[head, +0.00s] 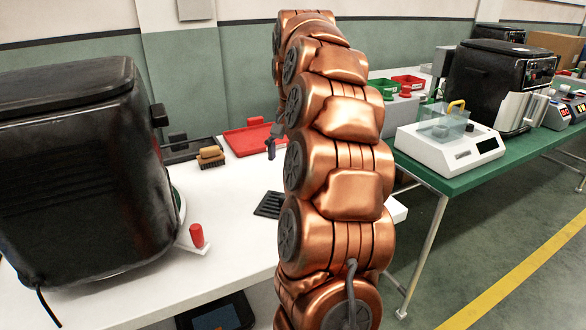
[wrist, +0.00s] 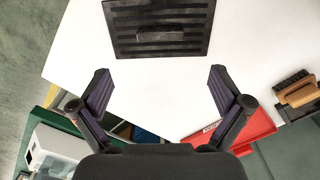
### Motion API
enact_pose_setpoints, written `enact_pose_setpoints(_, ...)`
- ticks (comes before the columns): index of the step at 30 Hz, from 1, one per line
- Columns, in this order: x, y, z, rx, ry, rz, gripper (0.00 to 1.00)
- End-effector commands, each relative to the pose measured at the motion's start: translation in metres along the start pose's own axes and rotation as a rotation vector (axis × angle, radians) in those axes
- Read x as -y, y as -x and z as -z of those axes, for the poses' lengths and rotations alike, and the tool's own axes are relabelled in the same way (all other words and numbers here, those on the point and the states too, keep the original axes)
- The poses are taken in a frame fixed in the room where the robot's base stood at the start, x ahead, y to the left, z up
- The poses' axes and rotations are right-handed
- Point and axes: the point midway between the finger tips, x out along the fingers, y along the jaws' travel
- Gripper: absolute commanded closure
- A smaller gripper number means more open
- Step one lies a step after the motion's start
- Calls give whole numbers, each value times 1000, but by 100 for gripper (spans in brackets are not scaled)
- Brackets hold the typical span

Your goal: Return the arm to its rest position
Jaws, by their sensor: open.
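My copper-coloured arm rises in the middle of the head view and bends over at the top. My gripper (head: 274,140) hangs partly hidden behind the arm, above the white table (head: 120,300). In the wrist view my gripper (wrist: 158,85) has its two dark fingers spread wide apart, with nothing between them but the white table top (wrist: 160,70). A black slatted plate (wrist: 160,25) lies on the table ahead of the fingertips.
A large black fryer (head: 80,170) stands on the left, with a red knob (head: 196,235) beside it. A red tray (head: 250,138) and a brush (head: 210,157) lie at the back. A green table (head: 450,180) with a white scale (head: 450,148) stands on the right.

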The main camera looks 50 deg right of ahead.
Motion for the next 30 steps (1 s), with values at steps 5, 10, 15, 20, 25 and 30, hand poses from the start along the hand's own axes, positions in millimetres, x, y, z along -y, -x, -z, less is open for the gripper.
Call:
enact_pose_setpoints(5, 0, 4, -1, 2, 1, -1, 0)
enact_pose_setpoints(10, 0, 5, -1, 3, 1, -1, 0)
enact_pose_setpoints(15, 7, 3, -12, 6, 40, -3, 0)
enact_pose_setpoints(20, 26, -3, -53, 23, 171, -11, 0)
enact_pose_setpoints(25, 43, -17, -112, 47, 353, -29, 0)
enact_pose_setpoints(30, 47, -34, -172, 72, 522, -48, 0)
